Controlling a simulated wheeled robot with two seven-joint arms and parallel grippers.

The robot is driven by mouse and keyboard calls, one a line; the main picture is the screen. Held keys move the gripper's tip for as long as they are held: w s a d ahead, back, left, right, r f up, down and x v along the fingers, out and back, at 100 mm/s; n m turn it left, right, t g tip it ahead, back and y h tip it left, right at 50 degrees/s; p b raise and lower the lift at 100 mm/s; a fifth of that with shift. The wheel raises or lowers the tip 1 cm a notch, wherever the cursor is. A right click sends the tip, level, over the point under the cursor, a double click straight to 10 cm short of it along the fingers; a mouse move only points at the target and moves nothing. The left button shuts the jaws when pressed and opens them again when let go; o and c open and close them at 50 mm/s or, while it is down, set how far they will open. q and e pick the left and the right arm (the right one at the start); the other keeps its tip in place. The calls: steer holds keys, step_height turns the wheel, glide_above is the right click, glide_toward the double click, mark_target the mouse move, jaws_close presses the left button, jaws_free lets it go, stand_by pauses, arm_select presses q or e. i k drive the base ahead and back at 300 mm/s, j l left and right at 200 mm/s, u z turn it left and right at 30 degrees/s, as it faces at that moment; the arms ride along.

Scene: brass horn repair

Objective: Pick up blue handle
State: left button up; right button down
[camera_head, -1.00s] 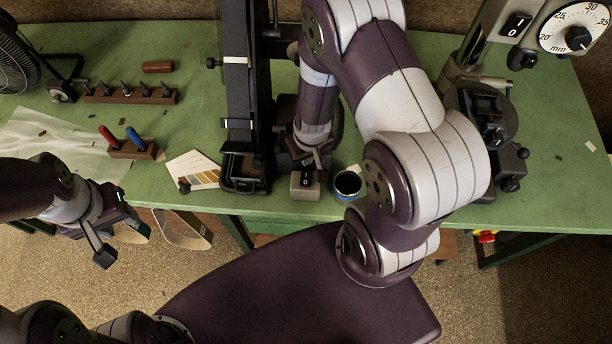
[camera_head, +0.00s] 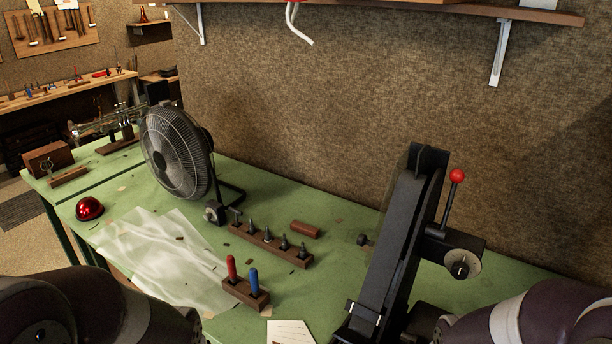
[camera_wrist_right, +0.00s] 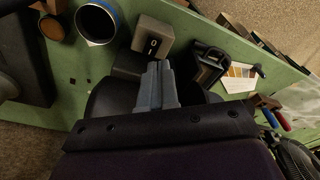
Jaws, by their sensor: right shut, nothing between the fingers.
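The blue handle (camera_head: 254,282) stands upright in a small brown wooden block (camera_head: 240,293) on the green bench, beside a red handle (camera_head: 231,268). The blue handle (camera_wrist_right: 281,119) also shows at the right of the right wrist view, next to the red one. My right gripper (camera_wrist_right: 157,68) is shut and empty in the right wrist view, in front of a grey switch box (camera_wrist_right: 154,39) and well apart from the handles. In the head view only parts of my arms show at the bottom corners. My left gripper is out of sight.
A black belt machine (camera_head: 392,250) with a red-knobbed lever stands right of the handles. A fan (camera_head: 177,152), a wooden rack of small tools (camera_head: 269,245), a translucent sheet (camera_head: 165,255) and a colour card (camera_head: 290,332) surround them. A blue-rimmed can (camera_wrist_right: 97,22) shows by my right gripper.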

mark_target(252, 272)
steer(key=z, duration=0.3)
steer(key=i+j+z, duration=0.15)
steer(key=j+z, duration=1.1)
steer(key=j, duration=1.2)
